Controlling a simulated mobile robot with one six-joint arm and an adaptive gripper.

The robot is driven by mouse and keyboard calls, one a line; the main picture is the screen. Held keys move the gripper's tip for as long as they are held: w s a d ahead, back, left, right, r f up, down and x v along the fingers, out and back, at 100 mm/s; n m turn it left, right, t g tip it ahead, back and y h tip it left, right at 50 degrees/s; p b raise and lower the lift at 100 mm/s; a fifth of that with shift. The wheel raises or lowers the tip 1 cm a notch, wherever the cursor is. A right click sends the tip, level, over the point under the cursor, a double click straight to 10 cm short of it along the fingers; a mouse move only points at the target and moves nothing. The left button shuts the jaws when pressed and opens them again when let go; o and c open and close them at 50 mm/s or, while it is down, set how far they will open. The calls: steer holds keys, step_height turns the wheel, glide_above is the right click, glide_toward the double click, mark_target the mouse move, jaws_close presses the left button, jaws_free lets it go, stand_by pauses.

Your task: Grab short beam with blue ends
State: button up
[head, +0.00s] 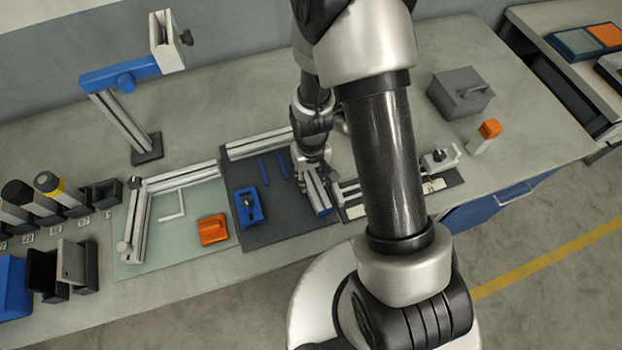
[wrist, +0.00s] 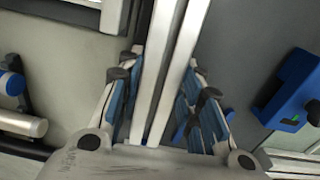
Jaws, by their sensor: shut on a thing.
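The short beam is a silver grooved bar with a blue end, seen in the head view (head: 317,195) over the dark mat (head: 290,222). My gripper (head: 315,172) is at the beam, partly hidden by my own arm. In the wrist view the beam (wrist: 160,85) runs lengthwise between the blue-padded fingers of my gripper (wrist: 166,72), which is shut on it. The beam's other end is not clearly seen. I cannot tell whether the beam touches the mat.
A blue block (head: 248,207) and thin blue rods (head: 263,171) lie left of the beam. A long rail (head: 257,145) lies behind. A rail fixture (head: 375,183) is to the right. An orange block (head: 212,229) sits on the glass plate (head: 190,253) at left.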

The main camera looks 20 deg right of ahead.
jaws_close()
steer(key=shift+r, duration=0.1)
